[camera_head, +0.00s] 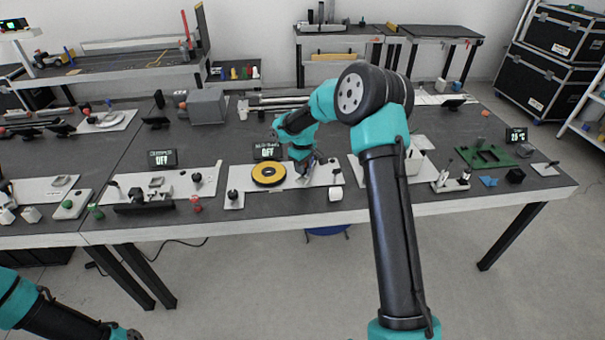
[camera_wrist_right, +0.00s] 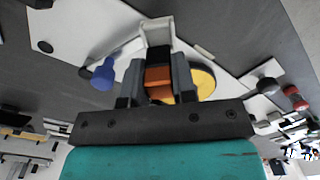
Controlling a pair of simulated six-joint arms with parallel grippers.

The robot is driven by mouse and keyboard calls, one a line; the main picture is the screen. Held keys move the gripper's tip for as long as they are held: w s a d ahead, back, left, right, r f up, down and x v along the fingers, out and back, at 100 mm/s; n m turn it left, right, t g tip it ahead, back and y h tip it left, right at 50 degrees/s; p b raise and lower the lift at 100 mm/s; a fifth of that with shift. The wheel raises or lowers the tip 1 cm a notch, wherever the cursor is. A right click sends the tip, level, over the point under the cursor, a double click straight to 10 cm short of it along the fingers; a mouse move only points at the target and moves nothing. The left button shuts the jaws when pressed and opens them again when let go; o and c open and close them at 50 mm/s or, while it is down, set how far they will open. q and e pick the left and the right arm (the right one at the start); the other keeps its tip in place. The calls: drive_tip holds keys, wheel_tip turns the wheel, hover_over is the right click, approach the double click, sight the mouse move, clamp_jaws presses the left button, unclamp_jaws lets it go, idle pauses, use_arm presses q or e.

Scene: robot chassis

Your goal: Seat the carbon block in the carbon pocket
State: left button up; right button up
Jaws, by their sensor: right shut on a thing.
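My right gripper (camera_head: 308,172) reaches down over a white board (camera_head: 325,172) on the workbench. In the right wrist view my right gripper (camera_wrist_right: 157,80) is shut on a small block (camera_wrist_right: 158,84), which looks copper-orange with a dark end. I take it to be the carbon block. A pale bracket-like holder (camera_wrist_right: 158,30) shows just beyond its dark end and may be the carbon pocket. I cannot tell whether the block touches it. In the head view the gripper hides the block. My left arm shows at the lower left; its gripper is out of frame.
A yellow and black disc (camera_head: 269,174) lies left of my right gripper and also shows in the wrist view (camera_wrist_right: 203,82). A blue knob (camera_wrist_right: 104,74) stands close to the fingers. A small display reading OFF (camera_head: 267,151) stands behind.

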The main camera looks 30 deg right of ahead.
drive_tip(key=shift+f, duration=1.75)
drive_tip(key=shift+f, duration=0.15)
drive_tip(key=o, duration=0.9)
wheel_tip(320, 180, up, 12)
drive_tip(key=shift+r, duration=0.15)
drive_tip(key=shift+a, duration=0.1)
